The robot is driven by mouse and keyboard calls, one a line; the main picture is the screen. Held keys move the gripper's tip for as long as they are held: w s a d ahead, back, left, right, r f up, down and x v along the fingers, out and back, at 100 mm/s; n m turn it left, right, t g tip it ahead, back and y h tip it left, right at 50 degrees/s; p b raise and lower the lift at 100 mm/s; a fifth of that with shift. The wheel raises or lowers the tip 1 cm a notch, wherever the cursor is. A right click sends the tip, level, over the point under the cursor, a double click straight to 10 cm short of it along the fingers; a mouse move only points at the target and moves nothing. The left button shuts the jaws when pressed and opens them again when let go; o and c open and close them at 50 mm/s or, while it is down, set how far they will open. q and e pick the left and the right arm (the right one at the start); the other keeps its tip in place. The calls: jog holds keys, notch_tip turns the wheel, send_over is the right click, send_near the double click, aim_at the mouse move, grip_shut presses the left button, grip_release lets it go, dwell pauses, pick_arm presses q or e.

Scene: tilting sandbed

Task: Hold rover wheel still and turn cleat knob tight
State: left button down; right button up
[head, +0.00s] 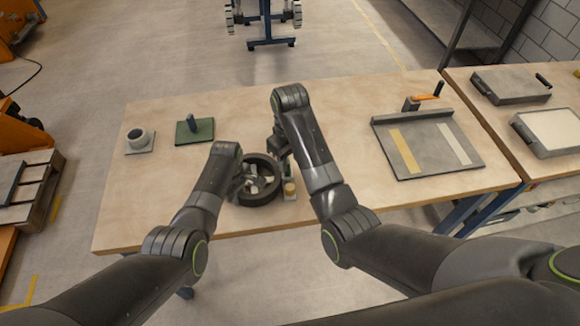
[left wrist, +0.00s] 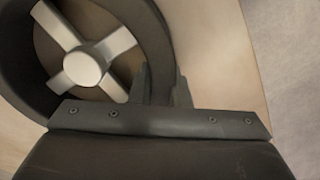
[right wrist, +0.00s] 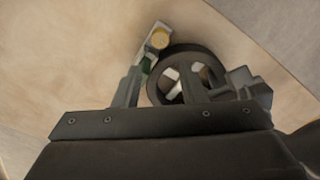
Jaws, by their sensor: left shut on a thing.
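The rover wheel (head: 274,191), a dark ring with pale spokes, lies flat near the table's front edge. It fills the upper left of the left wrist view (left wrist: 156,45). My left gripper (left wrist: 162,86) is shut on the wheel's rim at its near left side. A small brass-coloured knob (head: 290,187) sits on a narrow grey-green fitting just right of the wheel; the right wrist view shows the knob (right wrist: 159,40) clearly. My right gripper (right wrist: 161,88) is open and empty, its fingers apart above the wheel, short of the knob. In the head view my right arm partly hides the right gripper.
A shallow grey tray with two strips and an orange crank (head: 430,146) lies at the right.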

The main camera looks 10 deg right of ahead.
aim_at(290, 187)
notch_tip(290, 187, down, 13)
jog(key=m, duration=1.1)
jog(key=shift+r, duration=0.15)
jog(key=c, duration=0.7)
jog(key=shift+m, duration=1.9)
jog(key=o, duration=0.7)
